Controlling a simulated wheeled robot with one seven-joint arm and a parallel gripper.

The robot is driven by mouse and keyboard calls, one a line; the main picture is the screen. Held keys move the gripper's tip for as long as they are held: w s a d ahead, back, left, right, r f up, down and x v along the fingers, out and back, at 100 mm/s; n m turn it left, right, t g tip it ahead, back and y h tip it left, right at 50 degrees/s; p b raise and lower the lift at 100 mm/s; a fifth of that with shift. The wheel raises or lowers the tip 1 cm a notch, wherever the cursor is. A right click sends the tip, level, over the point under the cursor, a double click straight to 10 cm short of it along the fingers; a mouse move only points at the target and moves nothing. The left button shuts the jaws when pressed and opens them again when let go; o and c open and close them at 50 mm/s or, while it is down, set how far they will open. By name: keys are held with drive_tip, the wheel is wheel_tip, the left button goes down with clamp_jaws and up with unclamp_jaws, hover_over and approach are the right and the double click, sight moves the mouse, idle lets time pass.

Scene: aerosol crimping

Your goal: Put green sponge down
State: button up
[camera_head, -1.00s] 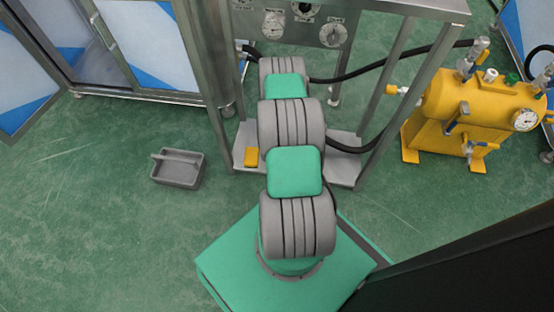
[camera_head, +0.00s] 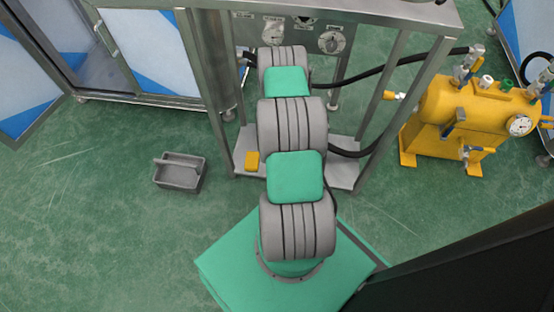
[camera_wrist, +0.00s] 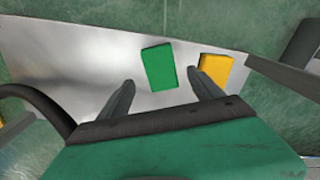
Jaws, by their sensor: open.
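The green sponge (camera_wrist: 158,67) lies on the metal shelf (camera_wrist: 75,70) in the wrist view, slightly tilted in the picture. My gripper (camera_wrist: 163,88) shows there with its two fingers spread apart and nothing between them that I can see it gripping. The sponge appears just beyond the fingertips, between their lines. The wrist view does not make clear how high the fingers are above it. In the head view, my arm hides the green sponge and my gripper; the metal shelf (camera_head: 341,176) shows on both sides of the arm.
A yellow sponge (camera_head: 252,161) lies on the shelf, close right of the green one in the wrist view (camera_wrist: 216,72). The frame's metal legs (camera_head: 222,125) and a black hose (camera_head: 355,153) flank the shelf. A grey caddy (camera_head: 180,172) and a yellow tank (camera_head: 465,105) stand on the floor.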

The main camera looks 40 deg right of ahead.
drive_tip(key=w+a+r+n, duration=0.15)
drive_tip(key=a+r, duration=0.25)
drive_tip(key=r, duration=0.5)
drive_tip(key=w+a+r+t+p, duration=0.1)
drive_tip(key=w+a+r, duration=0.2)
drive_tip(key=r, duration=0.7)
drive_tip(key=w+a+r+n, duration=0.15)
drive_tip(key=a+r, duration=0.25)
drive_tip(key=r, duration=0.5)
drive_tip(key=s+a+r+n, duration=0.1)
drive_tip(key=s+a+r, duration=0.5)
drive_tip(key=a+r, duration=0.2)
drive_tip(key=s+a+r+n+t, duration=0.1)
drive_tip(key=s+a+r+n, duration=0.1)
drive_tip(key=s+a+r, duration=0.4)
wheel_tip(320, 180, up, 3)
drive_tip(key=shift+s+a+r, duration=0.15)
drive_tip(key=shift+s+a, duration=0.25)
drive_tip(key=shift+a, duration=0.85)
